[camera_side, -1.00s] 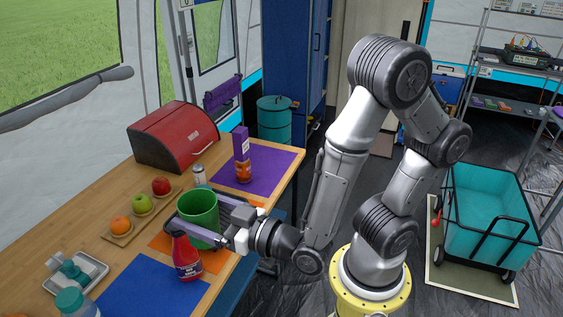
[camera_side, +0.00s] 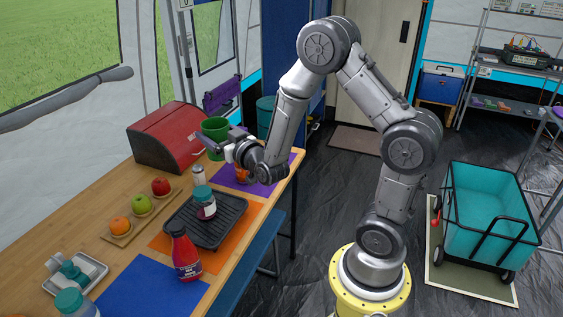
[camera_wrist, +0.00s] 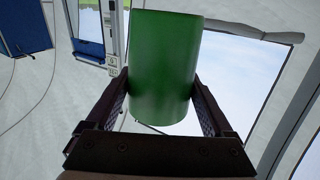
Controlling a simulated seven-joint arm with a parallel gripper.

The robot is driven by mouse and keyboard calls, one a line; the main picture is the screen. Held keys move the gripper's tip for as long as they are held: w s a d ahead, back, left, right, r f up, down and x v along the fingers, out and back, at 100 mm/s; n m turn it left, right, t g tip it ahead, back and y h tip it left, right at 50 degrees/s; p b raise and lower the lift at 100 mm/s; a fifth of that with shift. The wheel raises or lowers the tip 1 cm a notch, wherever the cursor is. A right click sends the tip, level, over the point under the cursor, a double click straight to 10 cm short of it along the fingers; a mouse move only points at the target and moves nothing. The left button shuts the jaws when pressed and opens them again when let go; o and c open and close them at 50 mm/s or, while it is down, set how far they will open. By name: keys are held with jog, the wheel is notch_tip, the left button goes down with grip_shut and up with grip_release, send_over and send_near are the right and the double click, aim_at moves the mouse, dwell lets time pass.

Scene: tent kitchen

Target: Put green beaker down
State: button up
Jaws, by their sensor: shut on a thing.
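The green beaker (camera_side: 214,136) is held up over the far end of the table, beside the red bread box. My gripper (camera_side: 222,143) is shut on it, its fingers around the beaker's sides. In the wrist view the green beaker (camera_wrist: 164,65) fills the middle, between the two fingers of my gripper (camera_wrist: 160,108).
The red bread box (camera_side: 172,138) is close on the left. A black tray (camera_side: 228,228) holds a teal-lidded jar (camera_side: 204,203). A red bottle (camera_side: 184,256) stands in front.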

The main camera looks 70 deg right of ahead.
jog(key=s+d+f+m+g+h, duration=0.15)
jog(key=s+d, duration=0.25)
jog(key=d, duration=0.5)
jog(key=s+d+m+g+h, duration=0.15)
jog(key=s+d, duration=0.25)
jog(key=d, duration=0.6)
jog(key=s+d+m+h, duration=0.1)
jog(key=s+d+h, duration=0.15)
jog(key=d, duration=0.65)
notch_tip(320, 180, down, 11)
jog(key=shift+y, duration=0.25)
jog(key=shift+w+d+f, duration=1.4)
jog(key=shift+d+f, duration=0.45)
jog(key=shift+f, duration=0.35)
jog(key=shift+w+d+f, duration=1.35)
jog(key=shift+d+f, duration=0.45)
jog(key=shift+f, duration=0.35)
jog(key=shift+w+d+f, duration=1.4)
jog(key=shift+d+f, duration=0.45)
jog(key=shift+f, duration=0.35)
